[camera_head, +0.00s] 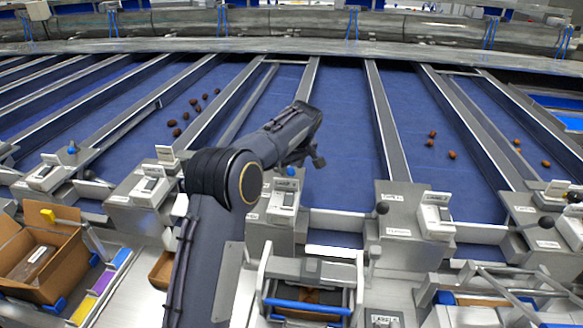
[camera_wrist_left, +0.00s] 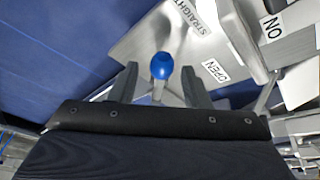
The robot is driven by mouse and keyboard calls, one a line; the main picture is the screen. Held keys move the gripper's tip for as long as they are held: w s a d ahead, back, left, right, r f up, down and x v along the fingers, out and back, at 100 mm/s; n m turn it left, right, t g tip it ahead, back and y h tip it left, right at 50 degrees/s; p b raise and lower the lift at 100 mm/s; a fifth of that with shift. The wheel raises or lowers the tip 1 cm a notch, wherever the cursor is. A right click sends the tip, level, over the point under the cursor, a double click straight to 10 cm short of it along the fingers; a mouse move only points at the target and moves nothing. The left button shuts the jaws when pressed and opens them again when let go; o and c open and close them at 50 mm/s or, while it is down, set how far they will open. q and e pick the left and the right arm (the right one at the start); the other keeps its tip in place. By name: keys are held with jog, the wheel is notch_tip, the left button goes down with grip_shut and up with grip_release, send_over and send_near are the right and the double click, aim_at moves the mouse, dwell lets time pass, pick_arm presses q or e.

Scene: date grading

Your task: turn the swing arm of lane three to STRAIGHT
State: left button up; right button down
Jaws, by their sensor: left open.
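My left gripper (camera_head: 312,158) reaches in over the station in the middle of the head view. In the left wrist view the left gripper (camera_wrist_left: 160,72) is open, one finger on each side of a blue knob (camera_wrist_left: 162,65) on a short stem. I cannot tell whether the fingers touch it. The knob also shows below the gripper in the head view (camera_head: 291,171). A STRAIGHT label (camera_wrist_left: 191,16) and an OPEN label (camera_wrist_left: 215,70) lie on the grey plate beside the knob. The rest of the swing arm is mostly hidden by the gripper. My right gripper is not in view.
Blue lanes (camera_head: 345,140) run away between metal dividers, with several brown dates (camera_head: 452,155) on some. Neighbouring stations have black knobs (camera_head: 382,208) and white switch boxes (camera_head: 436,215). A cardboard box (camera_head: 75,262) stands at the left front. A metal-framed bin (camera_head: 308,310) sits below the middle.

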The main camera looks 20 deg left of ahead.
pick_arm(q)
jog(key=b+v, duration=0.1)
jog(key=v, duration=0.6)
jog(key=shift+s, duration=0.1)
